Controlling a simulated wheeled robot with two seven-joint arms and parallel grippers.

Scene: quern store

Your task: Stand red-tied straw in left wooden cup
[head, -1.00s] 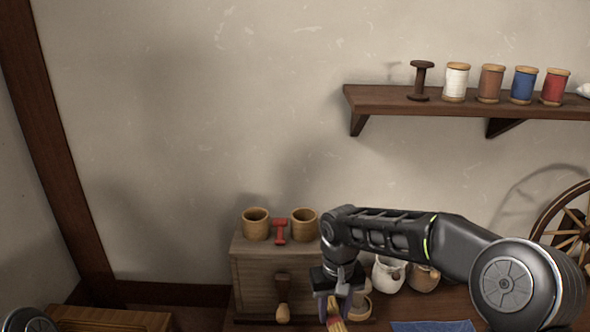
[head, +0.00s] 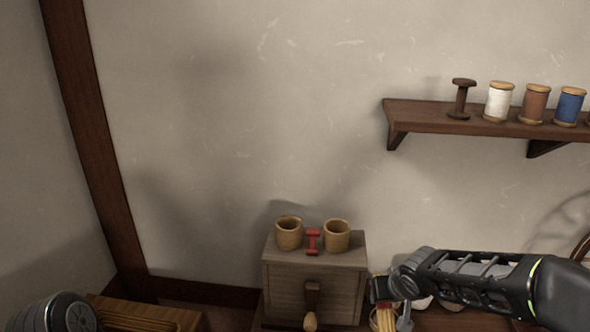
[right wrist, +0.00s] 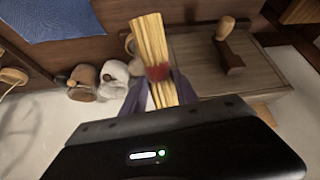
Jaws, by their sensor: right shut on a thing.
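The straw bundle (right wrist: 152,45) with its red tie (right wrist: 158,72) is between the fingers of my right gripper (right wrist: 165,95), which is shut on it. In the head view the straw (head: 384,319) hangs below the right gripper (head: 382,298), right of the wooden box. The left wooden cup (head: 289,234) and the right wooden cup (head: 336,236) stand upright on top of the box, and the left cup's visible interior looks empty. The gripper is lower than the cups and to their right. My left gripper is not in view.
A red spool (head: 312,241) stands between the cups on the wooden box (head: 312,283), which has a handle (head: 311,305) on its front. A shelf (head: 440,117) with several spools is on the wall at right.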

